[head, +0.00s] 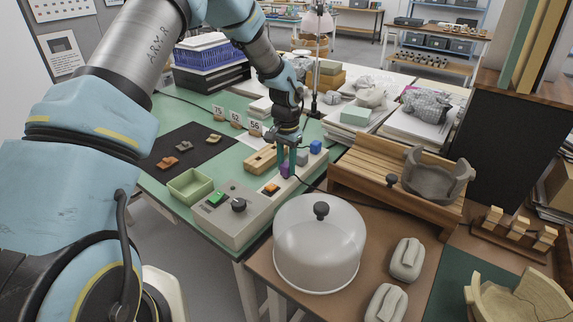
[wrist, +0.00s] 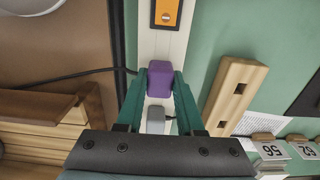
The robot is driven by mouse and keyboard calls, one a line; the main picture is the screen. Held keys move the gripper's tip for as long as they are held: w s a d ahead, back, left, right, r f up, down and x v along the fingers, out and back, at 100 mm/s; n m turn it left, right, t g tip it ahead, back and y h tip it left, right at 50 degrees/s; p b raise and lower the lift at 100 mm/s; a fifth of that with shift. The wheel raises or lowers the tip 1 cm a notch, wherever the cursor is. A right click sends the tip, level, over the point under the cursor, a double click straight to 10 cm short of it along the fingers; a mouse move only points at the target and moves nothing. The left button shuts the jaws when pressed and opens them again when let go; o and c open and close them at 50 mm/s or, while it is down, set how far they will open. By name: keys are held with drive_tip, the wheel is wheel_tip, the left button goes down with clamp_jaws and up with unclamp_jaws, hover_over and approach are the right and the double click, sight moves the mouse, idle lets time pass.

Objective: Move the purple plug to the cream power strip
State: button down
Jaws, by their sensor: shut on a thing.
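The cream power strip (head: 262,198) lies on the green bench in the head view, and its pale body shows in the wrist view (wrist: 147,42). An orange switch (wrist: 166,13) is at one end. My gripper (head: 289,165) points down over the strip, its teal fingers on both sides of the purple plug (wrist: 159,80). The purple plug also shows low between the fingers in the head view (head: 285,171). I cannot tell whether it is seated in the strip. A grey plug (head: 302,157) and a blue plug (head: 316,147) stand farther along the strip.
A dark cord runs beside the purple plug. A wooden block with holes (head: 261,158) lies left of the strip. A grey control box (head: 232,214), a glass dome (head: 319,250) and a slatted wooden stand (head: 365,170) are close by. Number cards (head: 236,120) stand behind.

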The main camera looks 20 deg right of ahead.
drive_tip(key=shift+f, duration=0.5)
drive_tip(key=shift+c, duration=2.3)
unclamp_jaws()
drive_tip(key=shift+o, duration=0.3)
drive_tip(key=o, duration=0.3)
drive_tip(key=shift+o, duration=0.2)
drive_tip(key=shift+r, duration=0.1)
drive_tip(key=shift+r+p, duration=2.4)
drive_tip(key=shift+r, duration=1.6)
